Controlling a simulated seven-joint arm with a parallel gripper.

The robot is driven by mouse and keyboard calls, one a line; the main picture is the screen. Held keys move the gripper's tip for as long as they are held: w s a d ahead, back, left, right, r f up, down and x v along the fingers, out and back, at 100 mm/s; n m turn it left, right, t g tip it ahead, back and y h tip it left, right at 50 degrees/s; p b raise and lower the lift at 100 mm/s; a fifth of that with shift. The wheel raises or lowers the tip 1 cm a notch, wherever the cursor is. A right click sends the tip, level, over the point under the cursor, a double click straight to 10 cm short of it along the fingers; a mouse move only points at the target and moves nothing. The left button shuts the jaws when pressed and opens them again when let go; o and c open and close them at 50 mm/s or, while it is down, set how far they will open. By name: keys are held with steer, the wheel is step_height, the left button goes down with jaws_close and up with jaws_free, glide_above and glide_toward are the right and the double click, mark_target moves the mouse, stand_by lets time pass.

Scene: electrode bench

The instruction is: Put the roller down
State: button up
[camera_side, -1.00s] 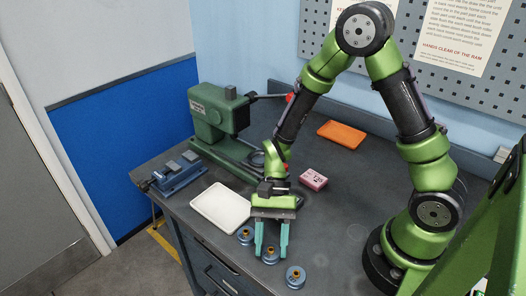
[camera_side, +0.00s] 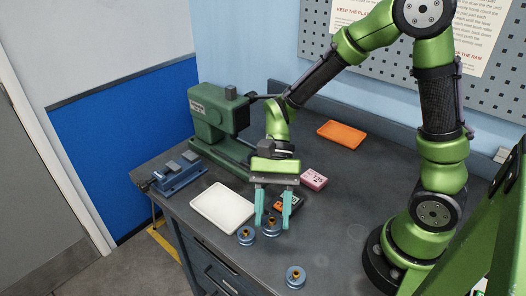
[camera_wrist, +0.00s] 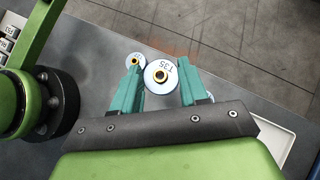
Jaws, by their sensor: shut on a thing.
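My gripper (camera_side: 272,224) points down over the front of the bench. The roller looks raised above the bench; the exact gap cannot be told. A second roller (camera_side: 245,236) stands just left of the held one. A third roller (camera_side: 295,277) stands near the front edge. In the wrist view a smaller-looking roller (camera_wrist: 135,61) is partly behind the left finger.
A white tray (camera_side: 223,208) lies left of the gripper. A black and orange device (camera_side: 291,201) lies behind the fingers, near a pink box (camera_side: 314,179). A green press (camera_side: 216,117), blue vise (camera_side: 180,172) and orange tray (camera_side: 341,134) stand farther off. The bench at front right is clear.

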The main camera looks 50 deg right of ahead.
steer(key=w+d+m+t, duration=0.1)
steer(key=d+m+t, duration=0.1)
steer(key=d, duration=0.3)
steer(key=w+d+m+t+y, duration=0.1)
steer(key=w+d+m+t, duration=0.1)
steer(key=d+m, duration=0.2)
steer(key=w+d+f+m+t, duration=0.1)
steer(key=w+d+m+t, duration=0.1)
steer(key=d, duration=0.5)
steer(key=shift+w+d+f+m+t+y, duration=0.1)
steer(key=shift+w+d+m+t+y, duration=0.15)
steer(key=shift+m, duration=0.35)
steer(key=s+d+f+m+t+h, duration=0.1)
steer(key=s+d+m+t+h, duration=0.15)
steer(key=d+m+t, duration=0.8)
steer(key=n+g, duration=0.3)
steer(key=g, duration=0.2)
glide_toward(249, 157)
steer(key=shift+s+a+f+m+h, duration=0.15)
steer(key=shift+s+f+m+h, duration=0.1)
steer(key=shift+s+f+h, duration=0.3)
steer(key=w+a, duration=0.2)
steer(key=shift+w, duration=0.3)
steer(key=shift+w+a+f, duration=0.15)
steer(key=shift+w+f, duration=0.15)
steer(key=shift+f, duration=0.45)
steer(key=shift+f, duration=0.1)
